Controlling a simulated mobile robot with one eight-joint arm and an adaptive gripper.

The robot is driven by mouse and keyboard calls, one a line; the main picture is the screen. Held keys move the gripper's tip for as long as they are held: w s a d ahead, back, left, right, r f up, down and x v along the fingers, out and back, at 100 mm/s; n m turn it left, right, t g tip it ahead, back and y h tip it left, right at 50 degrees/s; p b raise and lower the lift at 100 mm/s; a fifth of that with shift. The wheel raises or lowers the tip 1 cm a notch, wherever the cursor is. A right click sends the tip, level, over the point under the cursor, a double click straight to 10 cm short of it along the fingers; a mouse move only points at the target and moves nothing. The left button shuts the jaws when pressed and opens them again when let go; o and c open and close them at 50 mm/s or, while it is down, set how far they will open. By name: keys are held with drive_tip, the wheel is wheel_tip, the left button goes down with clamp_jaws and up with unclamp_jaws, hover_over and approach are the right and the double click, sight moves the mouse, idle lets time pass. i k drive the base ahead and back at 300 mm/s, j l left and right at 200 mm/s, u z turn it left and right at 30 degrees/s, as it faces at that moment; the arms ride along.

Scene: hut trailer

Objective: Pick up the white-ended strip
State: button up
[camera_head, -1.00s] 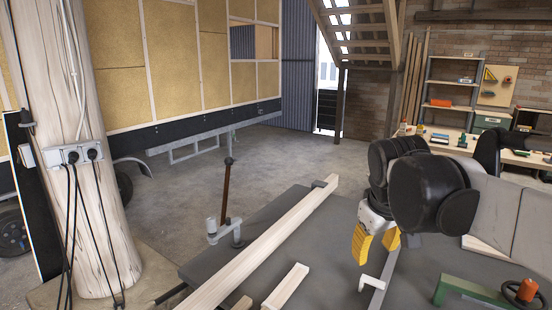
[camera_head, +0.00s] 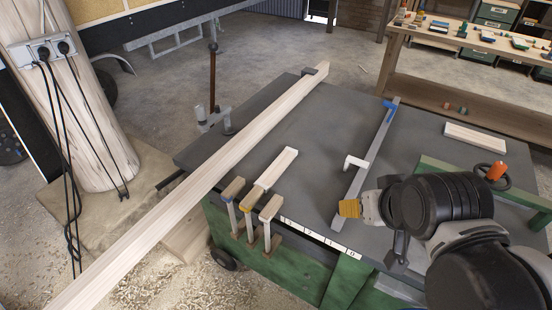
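I cannot tell for sure which piece the task calls the white-ended strip. A short pale wooden strip (camera_head: 277,166) lies on the grey machine table, its near end by the front edge. Another short pale strip (camera_head: 475,138) lies flat at the right of the table. A long pale beam (camera_head: 215,175) crosses the table's left side and overhangs the front. My gripper (camera_head: 349,208), with yellow fingertips, is over the table's front part, right of the first strip and apart from both short strips. Its fingers overlap in this view, so their opening is hidden.
A grey metal bar (camera_head: 366,165) with a blue end and white bracket (camera_head: 356,162) crosses the table beside my gripper. Tools with wooden tops (camera_head: 270,208) stand at the front edge. A green frame with an orange knob (camera_head: 497,171) is at right. A workbench (camera_head: 470,40) stands behind.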

sight(274, 171)
drive_tip(key=k+j+z, duration=0.25)
drive_tip(key=z, duration=0.25)
drive_tip(key=k+j+z, duration=0.15)
drive_tip(key=k+z, duration=0.3)
drive_tip(key=i, duration=0.1)
